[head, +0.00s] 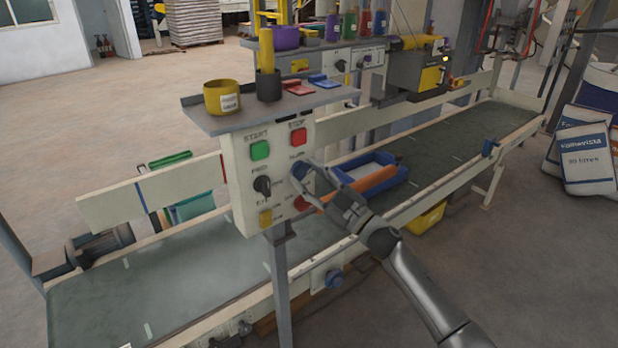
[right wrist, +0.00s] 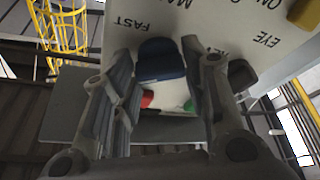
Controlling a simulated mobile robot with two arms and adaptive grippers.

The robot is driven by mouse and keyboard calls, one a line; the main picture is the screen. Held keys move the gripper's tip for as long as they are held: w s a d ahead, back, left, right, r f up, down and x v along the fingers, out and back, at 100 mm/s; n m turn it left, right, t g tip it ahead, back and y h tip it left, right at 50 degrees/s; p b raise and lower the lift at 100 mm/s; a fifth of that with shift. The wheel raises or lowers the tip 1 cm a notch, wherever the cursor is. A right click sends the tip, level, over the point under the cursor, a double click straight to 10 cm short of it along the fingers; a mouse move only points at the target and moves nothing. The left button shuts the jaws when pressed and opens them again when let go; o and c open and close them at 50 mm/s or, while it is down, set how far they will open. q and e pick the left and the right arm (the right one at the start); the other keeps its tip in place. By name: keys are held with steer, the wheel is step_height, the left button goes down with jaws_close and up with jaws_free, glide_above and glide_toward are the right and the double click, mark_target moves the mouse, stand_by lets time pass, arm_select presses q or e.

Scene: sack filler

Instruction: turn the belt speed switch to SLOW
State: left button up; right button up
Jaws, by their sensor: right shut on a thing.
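The cream control panel (head: 238,215) stands over the belt. It carries a green START button (head: 260,150), a red STOP button (head: 298,136) and a black selector knob (head: 262,186). My right gripper (head: 302,176) reaches its right side from the front. In the right wrist view, my right gripper (right wrist: 165,95) has its fingers on both sides of a blue knob (right wrist: 160,58), the belt speed switch, with the word FAST beside it. The gripper is shut on this knob. The knob's exact angle is hard to tell, and the SLOW marking is unreadable there. My left gripper is out of view.
Above the panel is a grey shelf (head: 205,122) with a yellow pot (head: 222,97) and a dark cup (head: 267,85). A red button (head: 301,203) and a yellow one (head: 265,219) sit low on the panel. A blue tray (head: 375,181) lies right of it.

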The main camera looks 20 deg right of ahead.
steer(key=n+g, duration=0.1)
steer(key=n, duration=0.1)
steer(key=n+g+y+p, duration=0.1)
steer(key=n, duration=0.1)
steer(key=shift+d+r+n, duration=0.15)
steer(key=shift+n, duration=0.25)
steer(key=n+g+p, duration=0.1)
steer(key=n, duration=0.2)
steer(key=shift+r, duration=0.15)
steer(key=n+g+p, duration=0.1)
steer(key=n+p, duration=0.1)
steer(key=n, duration=0.2)
steer(key=shift+r+n+g+p, duration=0.1)
steer(key=shift+n+g+p, duration=0.2)
steer(key=shift+g, duration=0.1)
steer(key=shift+n+h, duration=0.3)
steer(key=shift+p, duration=0.3)
steer(key=o, duration=1)
steer(key=v, duration=1.2)
